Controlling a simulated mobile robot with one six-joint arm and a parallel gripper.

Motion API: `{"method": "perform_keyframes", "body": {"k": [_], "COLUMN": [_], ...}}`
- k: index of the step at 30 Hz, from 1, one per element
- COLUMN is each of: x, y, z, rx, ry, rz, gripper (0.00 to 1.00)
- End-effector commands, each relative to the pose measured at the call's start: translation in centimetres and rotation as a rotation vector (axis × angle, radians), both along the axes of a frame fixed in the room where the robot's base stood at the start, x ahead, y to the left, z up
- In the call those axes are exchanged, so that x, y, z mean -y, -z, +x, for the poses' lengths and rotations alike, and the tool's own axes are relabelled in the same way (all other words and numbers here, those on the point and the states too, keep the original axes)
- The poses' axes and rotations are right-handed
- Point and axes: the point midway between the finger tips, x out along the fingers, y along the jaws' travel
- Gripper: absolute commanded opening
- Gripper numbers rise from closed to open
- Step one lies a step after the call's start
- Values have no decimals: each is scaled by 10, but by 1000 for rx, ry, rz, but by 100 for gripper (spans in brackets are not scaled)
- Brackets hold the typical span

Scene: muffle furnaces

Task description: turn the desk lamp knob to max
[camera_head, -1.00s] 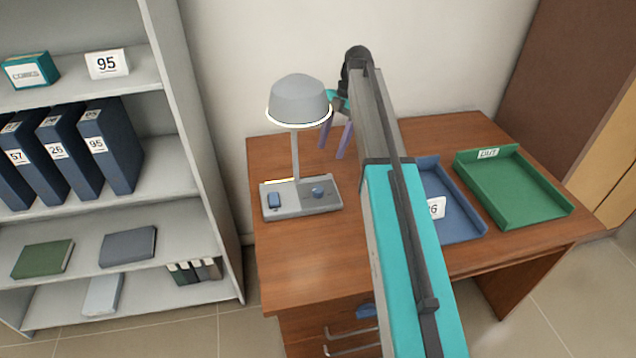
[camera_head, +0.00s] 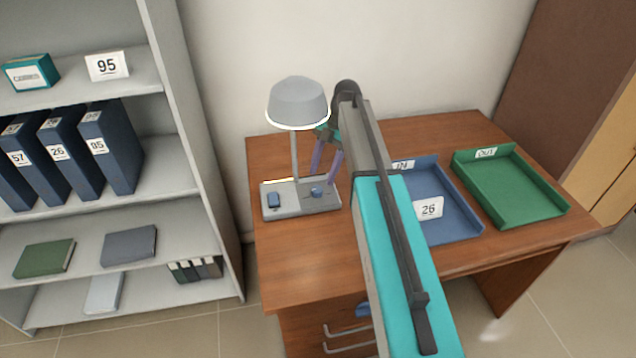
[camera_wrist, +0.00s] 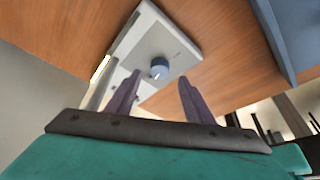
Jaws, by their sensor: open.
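The desk lamp (camera_head: 298,100) stands on the left of the desk, with a grey shade, a thin post and a flat grey base. Its round blue knob (camera_head: 317,192) is on the right half of the base. The knob also shows in the wrist view (camera_wrist: 159,66), with a light mark on its face. A blue rectangular switch (camera_head: 274,200) is on the base's left. My gripper (camera_head: 323,178) is open, its purple fingers just behind and above the knob. In the wrist view, my gripper (camera_wrist: 160,85) has empty fingers apart, with the knob beyond and between them.
A blue tray (camera_head: 462,226) with a card reading 26 and a green tray (camera_head: 535,212) sit on the desk's right. A shelf unit (camera_head: 190,140) with binders stands left. The desk front (camera_head: 290,265) is clear.

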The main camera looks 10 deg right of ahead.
Motion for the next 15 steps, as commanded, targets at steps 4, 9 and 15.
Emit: {"method": "perform_keyframes", "body": {"k": [4, 9, 15], "x": [-6, -12, -16], "y": [17, 34, 44], "z": [-5, -9, -10], "rx": [-1, -1, 0], "ry": [0, 0, 0], "rz": [0, 0, 0], "gripper": [48, 48, 48]}}
